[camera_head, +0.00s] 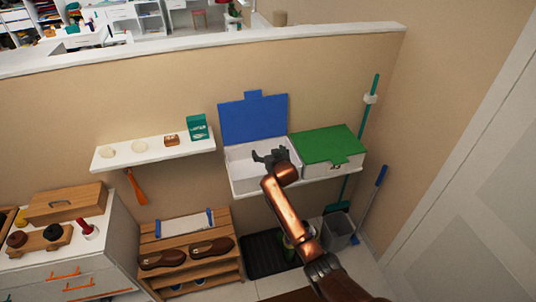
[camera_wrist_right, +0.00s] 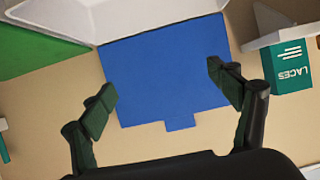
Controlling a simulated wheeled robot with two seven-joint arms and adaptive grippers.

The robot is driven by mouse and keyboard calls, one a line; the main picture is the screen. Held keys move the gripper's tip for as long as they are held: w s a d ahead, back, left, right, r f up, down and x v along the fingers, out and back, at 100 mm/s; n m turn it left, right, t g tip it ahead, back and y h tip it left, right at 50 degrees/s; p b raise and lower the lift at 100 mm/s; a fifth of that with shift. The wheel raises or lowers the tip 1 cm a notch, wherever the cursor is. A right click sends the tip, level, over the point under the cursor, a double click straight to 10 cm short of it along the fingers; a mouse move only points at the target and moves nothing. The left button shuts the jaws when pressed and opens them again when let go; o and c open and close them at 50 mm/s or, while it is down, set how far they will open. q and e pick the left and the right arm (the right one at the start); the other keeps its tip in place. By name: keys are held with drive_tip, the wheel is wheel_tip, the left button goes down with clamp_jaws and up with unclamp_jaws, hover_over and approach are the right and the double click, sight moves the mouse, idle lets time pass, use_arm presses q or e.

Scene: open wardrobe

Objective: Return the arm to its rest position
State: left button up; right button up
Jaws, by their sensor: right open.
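My right arm (camera_head: 290,208) reaches up from the bottom right in the head view. Its gripper (camera_head: 270,157) is in front of the white box with the raised blue lid (camera_head: 253,118). In the right wrist view my right gripper (camera_wrist_right: 160,90) has its two fingers wide apart with nothing between them. The blue lid (camera_wrist_right: 165,65) fills the view beyond the fingers. The white box (camera_head: 245,170) stands open on a wall shelf, and part of its inside is hidden behind the gripper. My left gripper does not show in either view.
A box with a closed green lid (camera_head: 327,144) stands right of the open box. A white shelf (camera_head: 150,150) on the left holds a teal laces box (camera_head: 198,127). Below are a wooden shoe rack (camera_head: 200,250), a black tray (camera_head: 265,255) and a grey bin (camera_head: 340,230).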

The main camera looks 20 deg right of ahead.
drive_tip(key=shift+s+f, duration=0.15)
drive_tip(key=shift+f, duration=0.05)
idle(0.4)
drive_tip(key=s+d+f+g+b, duration=0.15)
drive_tip(key=s+f, duration=0.25)
drive_tip(key=f, duration=0.6)
drive_tip(key=s+f+g+b, duration=0.15)
drive_tip(key=s+f, duration=0.25)
drive_tip(key=f, duration=0.7)
drive_tip(key=s+d+f+b, duration=0.15)
drive_tip(key=s+f, duration=0.25)
drive_tip(key=f, duration=0.6)
drive_tip(key=s+f+n+g+b, duration=0.1)
drive_tip(key=s+f+g+b, duration=0.1)
drive_tip(key=s+f, duration=0.85)
drive_tip(key=s+f+g+b, duration=0.1)
drive_tip(key=s+f+b, duration=0.1)
drive_tip(key=s+f, duration=0.9)
drive_tip(key=s+f+n+g+b, duration=0.1)
drive_tip(key=s+f+g+b, duration=0.3)
drive_tip(key=s+f, duration=1.75)
drive_tip(key=s+f+g+b, duration=0.1)
drive_tip(key=s+f, duration=0.3)
drive_tip(key=s, duration=0.9)
drive_tip(key=s+a+f+g+b, duration=0.1)
drive_tip(key=s+f, duration=0.3)
drive_tip(key=s, duration=0.8)
drive_tip(key=shift+s+a+f+y+b, duration=0.15)
drive_tip(key=shift+s+a+y+b, duration=0.2)
drive_tip(key=shift+b, duration=0.25)
